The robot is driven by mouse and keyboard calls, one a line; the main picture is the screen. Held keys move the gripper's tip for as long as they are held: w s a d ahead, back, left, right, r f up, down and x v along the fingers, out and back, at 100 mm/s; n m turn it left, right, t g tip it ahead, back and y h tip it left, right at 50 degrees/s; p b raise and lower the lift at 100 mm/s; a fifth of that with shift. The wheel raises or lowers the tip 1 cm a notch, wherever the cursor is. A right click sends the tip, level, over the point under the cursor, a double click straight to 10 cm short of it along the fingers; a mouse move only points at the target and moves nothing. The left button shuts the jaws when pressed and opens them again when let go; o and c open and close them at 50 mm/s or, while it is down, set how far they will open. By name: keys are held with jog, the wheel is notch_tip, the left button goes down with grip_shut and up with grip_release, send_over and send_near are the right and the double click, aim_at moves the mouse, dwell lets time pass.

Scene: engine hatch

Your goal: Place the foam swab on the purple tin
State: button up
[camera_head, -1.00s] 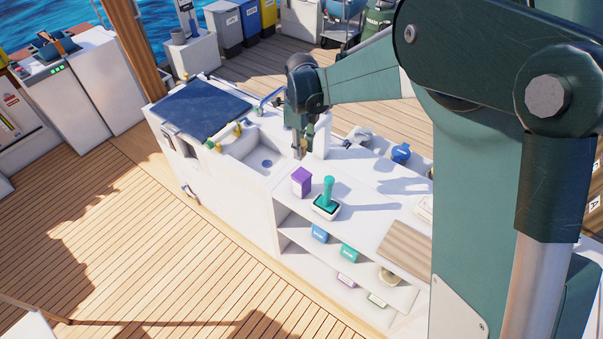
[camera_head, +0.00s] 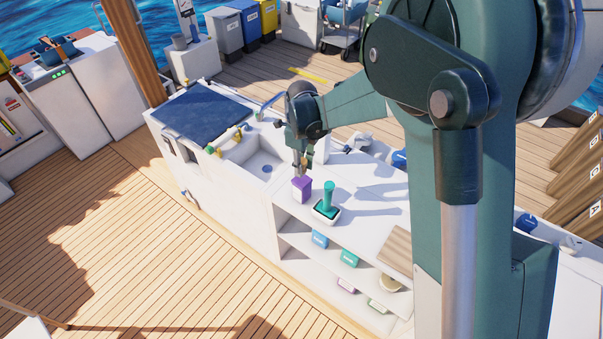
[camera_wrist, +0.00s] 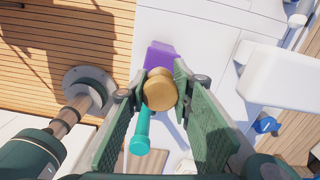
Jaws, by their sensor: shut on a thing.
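The purple tin (camera_head: 302,191) stands upright on the white counter, beside the teal-handled item. My gripper (camera_head: 303,168) is over the tin, its fingers pointing down. In the wrist view, my gripper (camera_wrist: 160,95) is shut on a round tan piece, which I take as the foam swab (camera_wrist: 160,91). The purple tin (camera_wrist: 160,54) shows just beyond the swab, partly hidden by it. I cannot tell whether the swab touches the tin.
A sink (camera_head: 260,165) lies behind. Shelves below hold several small boxes. A wooden board (camera_head: 398,247) lies on the right.

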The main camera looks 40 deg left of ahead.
jog(key=shift+f, duration=1.85)
jog(key=shift+f, duration=0.15)
jog(key=o, duration=0.9)
notch_tip(320, 180, up, 12)
jog(key=shift+r, duration=0.2)
